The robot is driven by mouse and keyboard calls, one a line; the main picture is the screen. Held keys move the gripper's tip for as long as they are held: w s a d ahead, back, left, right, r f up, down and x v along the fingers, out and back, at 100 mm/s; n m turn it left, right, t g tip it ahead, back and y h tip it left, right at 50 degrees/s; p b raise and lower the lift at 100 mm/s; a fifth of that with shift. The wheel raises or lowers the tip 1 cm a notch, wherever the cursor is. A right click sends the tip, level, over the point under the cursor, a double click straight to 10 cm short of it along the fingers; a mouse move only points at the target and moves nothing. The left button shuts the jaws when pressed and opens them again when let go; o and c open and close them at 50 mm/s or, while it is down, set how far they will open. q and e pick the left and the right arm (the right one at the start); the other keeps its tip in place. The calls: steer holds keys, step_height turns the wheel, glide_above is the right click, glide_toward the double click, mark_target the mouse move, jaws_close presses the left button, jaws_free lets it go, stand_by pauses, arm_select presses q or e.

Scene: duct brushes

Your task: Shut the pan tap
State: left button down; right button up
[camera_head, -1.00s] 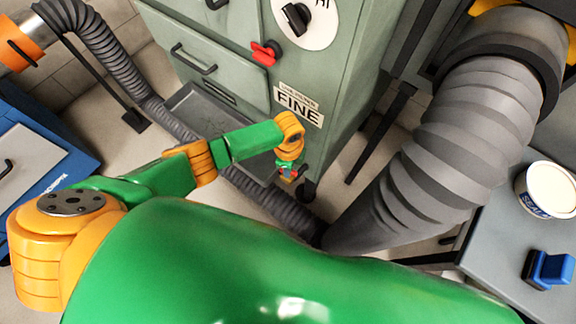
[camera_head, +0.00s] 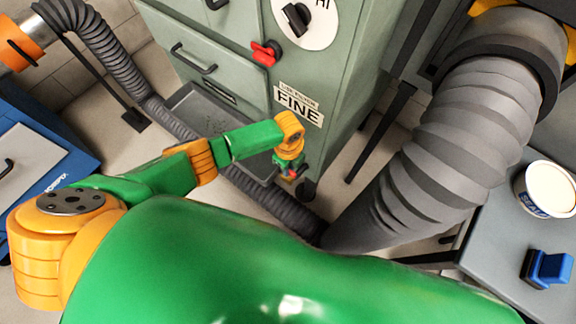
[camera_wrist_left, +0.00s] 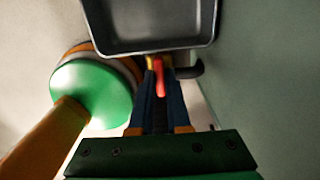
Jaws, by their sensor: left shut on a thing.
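A grey rectangular pan (camera_head: 190,97) sits low at the front of the green cabinet; its underside rim fills the top of the left wrist view (camera_wrist_left: 150,48). The pan tap shows there as a small red lever (camera_wrist_left: 159,76) below the pan's edge, with a bit of brass behind it. My left gripper (camera_head: 291,174) is low by the cabinet's front corner. In the left wrist view its dark fingers (camera_wrist_left: 160,90) are shut on the red lever. The tap's body is mostly hidden behind the fingers. My right gripper is not in view.
The green cabinet (camera_head: 240,85) has a red knob (camera_head: 266,52) and a black dial (camera_head: 296,19). A ribbed grey hose (camera_head: 262,200) runs on the floor below the pan. A large duct (camera_head: 460,130) stands right, beside a table with a tub (camera_head: 548,188) and a blue object (camera_head: 547,268).

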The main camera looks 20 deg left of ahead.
arm_select(q)
steer(key=shift+d, duration=0.1)
steer(key=c, duration=1.2)
jaws_free()
steer(key=shift+o, duration=0.2)
step_height(320, 180, up, 7)
steer(key=p, duration=0.3)
steer(key=shift+f, duration=0.15)
steer(key=shift+r, duration=0.25)
steer(key=shift+s+f, duration=0.1)
